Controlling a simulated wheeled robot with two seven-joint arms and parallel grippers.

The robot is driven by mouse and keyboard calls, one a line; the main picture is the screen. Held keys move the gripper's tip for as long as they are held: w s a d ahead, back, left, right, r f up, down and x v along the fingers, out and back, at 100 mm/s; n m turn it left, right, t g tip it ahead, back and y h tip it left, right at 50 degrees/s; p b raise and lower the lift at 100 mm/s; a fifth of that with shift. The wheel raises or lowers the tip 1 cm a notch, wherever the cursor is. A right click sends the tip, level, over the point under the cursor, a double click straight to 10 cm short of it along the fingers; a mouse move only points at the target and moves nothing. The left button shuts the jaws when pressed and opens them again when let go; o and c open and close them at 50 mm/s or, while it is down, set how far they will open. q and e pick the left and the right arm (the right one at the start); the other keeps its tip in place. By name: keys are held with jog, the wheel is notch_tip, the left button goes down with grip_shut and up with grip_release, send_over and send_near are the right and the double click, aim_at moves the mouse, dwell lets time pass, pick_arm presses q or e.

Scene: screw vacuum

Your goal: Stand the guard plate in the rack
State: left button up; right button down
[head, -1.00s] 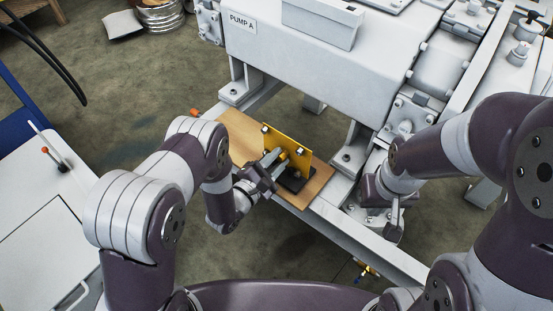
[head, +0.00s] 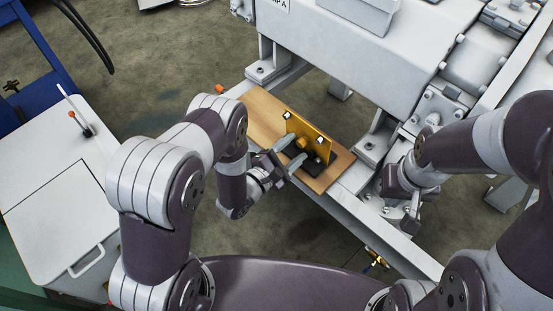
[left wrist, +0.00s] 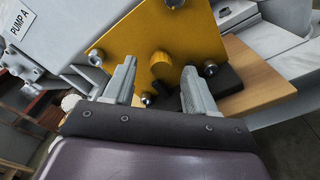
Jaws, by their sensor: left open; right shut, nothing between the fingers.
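The yellow guard plate (head: 308,137) stands upright in the dark rack (head: 323,158) on a wooden board. In the left wrist view the plate (left wrist: 150,35) shows bolts near its corners and a round yellow knob (left wrist: 162,66); the dark rack (left wrist: 226,80) shows behind at the right. My left gripper (head: 289,155) is open, its fingers in front of the plate. In the left wrist view its fingertips (left wrist: 158,78) stand on either side of the knob, apart from it. My right gripper (head: 408,222) is shut and empty, to the right by the frame.
The wooden board (head: 262,116) lies on the grey frame beam (head: 375,229) below the pump housing (head: 330,50). A white cabinet (head: 60,205) with a lever stands at the left. Open floor lies between the cabinet and the frame.

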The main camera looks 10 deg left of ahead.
pick_arm(q)
jog(key=p+v, duration=0.2)
jog(key=v, duration=0.8)
jog(key=shift+a, duration=0.1)
